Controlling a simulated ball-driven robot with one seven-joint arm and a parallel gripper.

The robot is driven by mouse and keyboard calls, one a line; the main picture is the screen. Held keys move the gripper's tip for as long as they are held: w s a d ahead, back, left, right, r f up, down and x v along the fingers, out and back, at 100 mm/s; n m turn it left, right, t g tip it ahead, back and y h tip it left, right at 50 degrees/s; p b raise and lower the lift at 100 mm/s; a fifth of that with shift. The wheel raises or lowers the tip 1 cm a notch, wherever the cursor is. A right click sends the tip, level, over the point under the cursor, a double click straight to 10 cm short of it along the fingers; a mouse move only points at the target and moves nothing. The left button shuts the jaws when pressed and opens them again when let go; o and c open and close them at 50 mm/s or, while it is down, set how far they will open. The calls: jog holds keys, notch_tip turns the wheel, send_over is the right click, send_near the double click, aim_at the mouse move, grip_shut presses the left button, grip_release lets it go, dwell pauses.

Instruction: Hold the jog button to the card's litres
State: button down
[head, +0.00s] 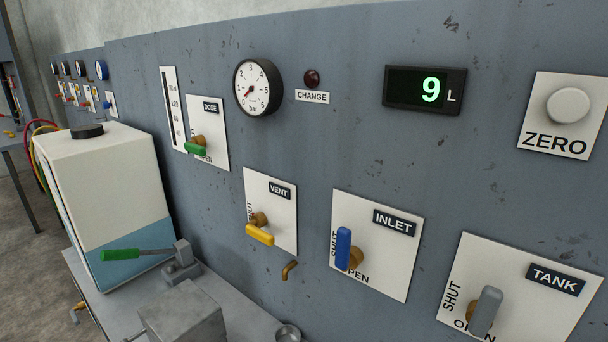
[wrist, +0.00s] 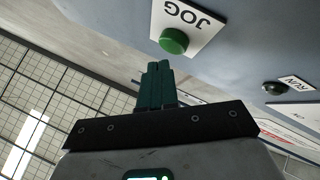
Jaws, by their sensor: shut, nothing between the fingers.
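The green jog button (wrist: 173,41) sits on a white plate (wrist: 200,20) marked JOG, which shows turned over in the wrist view. My gripper (wrist: 158,66) is shut and empty, its two teal fingers together. Its tips are just below the button in the picture; I cannot tell whether they touch it. The litre display (head: 425,91) in the head view reads 9 L in green. I cannot read any litre figure on a card. The head view shows neither the button nor my gripper.
A dark lamp (wrist: 275,88) sits beside a RUN label (wrist: 294,82). The panel also carries a ZERO button (head: 568,104), a pressure gauge (head: 258,87) and DOSE, VENT, INLET (head: 345,249) and TANK (head: 487,310) valve handles. A white-and-blue tank (head: 105,200) stands at left.

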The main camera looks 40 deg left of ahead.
jog(key=shift+s, duration=2.5)
jog(key=shift+s, duration=0.1)
